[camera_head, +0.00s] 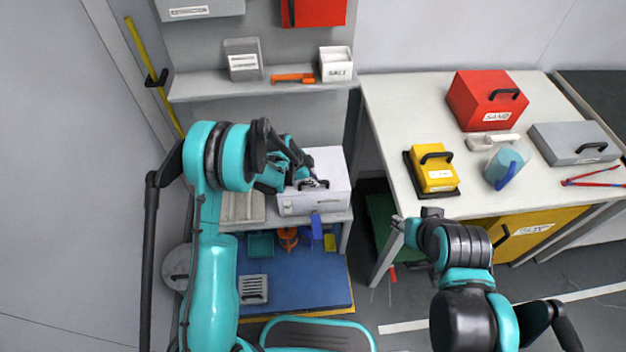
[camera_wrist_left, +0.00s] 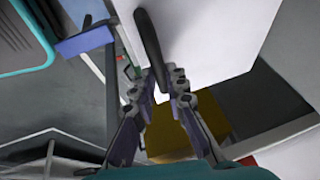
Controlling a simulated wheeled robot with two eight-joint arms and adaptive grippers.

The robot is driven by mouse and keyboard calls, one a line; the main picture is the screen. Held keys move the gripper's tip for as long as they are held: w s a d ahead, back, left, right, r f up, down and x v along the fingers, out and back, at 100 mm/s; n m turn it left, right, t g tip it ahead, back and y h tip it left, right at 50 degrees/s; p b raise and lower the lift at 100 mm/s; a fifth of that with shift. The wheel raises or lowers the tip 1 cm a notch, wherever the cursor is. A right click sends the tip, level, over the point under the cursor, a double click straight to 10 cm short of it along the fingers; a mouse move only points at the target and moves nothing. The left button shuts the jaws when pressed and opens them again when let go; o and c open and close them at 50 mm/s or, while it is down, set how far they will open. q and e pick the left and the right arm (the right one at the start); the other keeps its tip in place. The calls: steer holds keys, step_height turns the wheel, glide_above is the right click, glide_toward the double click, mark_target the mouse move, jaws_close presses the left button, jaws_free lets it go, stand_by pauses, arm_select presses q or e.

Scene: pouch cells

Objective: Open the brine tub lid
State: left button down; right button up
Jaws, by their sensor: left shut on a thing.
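The white brine tub (camera_head: 335,198) stands on the low shelf in the head view. Its lid (camera_head: 334,162) looks down on the tub, though my arm covers its left part. My left gripper (camera_head: 309,184) is at the front of the tub, shut on the dark lid handle. In the left wrist view, the handle (camera_wrist_left: 149,42) runs down between the fingers of my left gripper (camera_wrist_left: 163,80), beside the white tub wall (camera_wrist_left: 220,40). My right gripper (camera_head: 416,218) hangs in front of the table's left corner, away from the tub; its finger gap is unclear.
A yellow box (camera_head: 434,168), red sand box (camera_head: 486,100), blue-capped jug (camera_head: 507,166) and grey case (camera_head: 572,143) stand on the right table (camera_head: 395,110). The shelf above the tub holds a salt box (camera_head: 336,66). Small items lie on a blue mat (camera_head: 310,290) below.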

arm_select(q)
steer(key=w+a+r+g+p, duration=0.1)
steer(key=w+r+g+p, duration=0.1)
steer(key=w+r+p, duration=0.2)
steer(key=shift+w+a+r+n, duration=0.3)
steer(key=shift+w+r, duration=1.3)
steer(key=shift+r, duration=1.65)
steer(key=c, duration=1.8)
jaws_free()
steer(key=shift+o, duration=1.3)
steer(key=shift+w+f, duration=0.2)
steer(key=v, duration=1.2)
steer(key=shift+w, duration=0.15)
